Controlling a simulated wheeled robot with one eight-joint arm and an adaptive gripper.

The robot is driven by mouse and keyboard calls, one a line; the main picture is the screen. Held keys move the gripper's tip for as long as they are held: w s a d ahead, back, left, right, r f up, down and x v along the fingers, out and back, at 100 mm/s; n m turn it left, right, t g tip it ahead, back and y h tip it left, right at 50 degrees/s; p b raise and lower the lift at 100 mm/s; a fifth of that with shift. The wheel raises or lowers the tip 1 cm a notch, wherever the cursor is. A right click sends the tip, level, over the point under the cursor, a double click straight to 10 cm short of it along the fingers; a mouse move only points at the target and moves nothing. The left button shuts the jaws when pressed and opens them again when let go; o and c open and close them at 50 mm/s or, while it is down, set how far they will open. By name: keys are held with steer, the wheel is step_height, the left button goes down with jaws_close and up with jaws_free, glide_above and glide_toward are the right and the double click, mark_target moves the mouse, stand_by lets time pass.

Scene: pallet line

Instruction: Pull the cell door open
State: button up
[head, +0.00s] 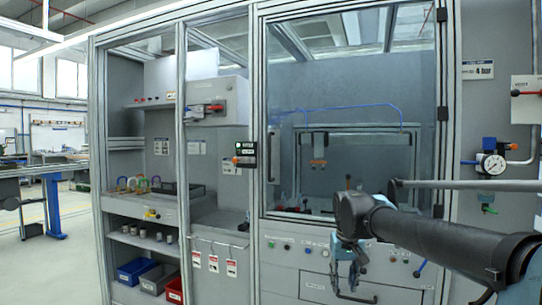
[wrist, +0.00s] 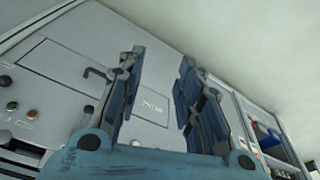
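The cell door (head: 340,90) is a large framed glass panel in the head view and looks closed. Dark hinges sit on its right edge. A slim vertical handle (head: 271,158) shows at its left edge. My gripper (head: 346,284) hangs low in front of the panel below the door, right of and below the handle, apart from it. In the wrist view my gripper (wrist: 160,62) has its two blue fingers spread with nothing between them. The door handle does not show clearly in the wrist view.
A small switch box (head: 244,150) sits on the post left of the door. A pressure gauge (head: 491,164) is on the right wall. Shelves with blue (head: 136,270) and red bins stand at the left. A control panel with buttons (head: 308,250) lies below the door.

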steer(key=w+a+r, duration=0.2)
steer(key=w+r, duration=0.4)
steer(key=r, duration=0.3)
steer(key=w+a+r, duration=0.2)
steer(key=w+r, duration=0.3)
steer(key=r, duration=0.4)
step_height(320, 180, up, 33)
steer(key=m+t, duration=0.2)
glide_above(270, 151)
steer(key=s+a, duration=0.1)
steer(key=s, duration=0.3)
steer(key=x, duration=1.7)
steer(key=shift+d, duration=0.35)
steer(key=shift+r, duration=0.1)
jaws_close()
